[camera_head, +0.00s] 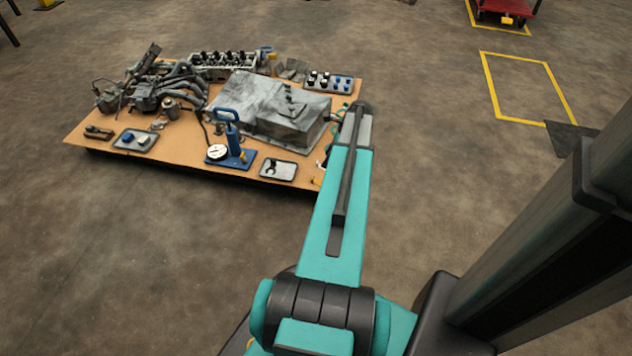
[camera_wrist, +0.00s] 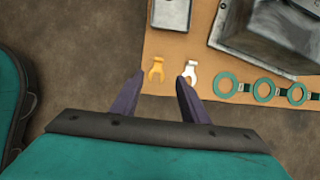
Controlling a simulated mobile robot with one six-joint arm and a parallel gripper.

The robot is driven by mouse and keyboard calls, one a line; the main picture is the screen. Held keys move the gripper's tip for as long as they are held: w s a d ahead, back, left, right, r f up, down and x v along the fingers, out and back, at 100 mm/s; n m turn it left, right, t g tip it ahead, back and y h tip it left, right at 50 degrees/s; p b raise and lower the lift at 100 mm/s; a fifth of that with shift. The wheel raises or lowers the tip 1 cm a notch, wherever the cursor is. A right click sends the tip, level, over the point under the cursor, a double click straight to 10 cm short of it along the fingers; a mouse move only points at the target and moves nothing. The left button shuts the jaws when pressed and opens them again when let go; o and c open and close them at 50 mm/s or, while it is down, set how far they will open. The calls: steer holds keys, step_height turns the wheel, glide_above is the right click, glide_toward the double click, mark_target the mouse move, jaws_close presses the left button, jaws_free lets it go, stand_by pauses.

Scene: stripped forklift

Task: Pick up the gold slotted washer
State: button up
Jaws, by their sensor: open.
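The gold slotted washer (camera_wrist: 156,70) lies flat near the edge of the brown board (camera_wrist: 165,47) in the wrist view, its slot facing down toward me. A silver slotted washer (camera_wrist: 190,71) lies just to its right. My gripper (camera_wrist: 160,78) is open and empty. The gold washer shows between the fingertips, closer to the left finger, and the right finger's tip is near the silver washer. I cannot tell the height of the fingers above the board. In the head view my arm hides the gripper, and I cannot make out the gold washer clearly.
Green rings (camera_wrist: 264,89) lie right of the washers, and a grey metal pan (camera_wrist: 268,38) stands behind them. The board (camera_head: 232,176) also carries a blue hand pump (camera_head: 232,138), a tray (camera_head: 278,169) with a dark piece, and engine parts. Bare floor surrounds the board.

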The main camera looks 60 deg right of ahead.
steer(key=shift+f, duration=0.15)
steer(key=b, duration=0.3)
glide_toward(315, 181)
steer(key=shift+w+a+f, duration=0.1)
steer(key=shift+w+f, duration=0.45)
steer(key=shift+w, duration=0.35)
steer(key=shift+b+x, duration=1.75)
steer(key=shift+x, duration=0.85)
steer(key=shift+a, duration=0.15)
jaws_close()
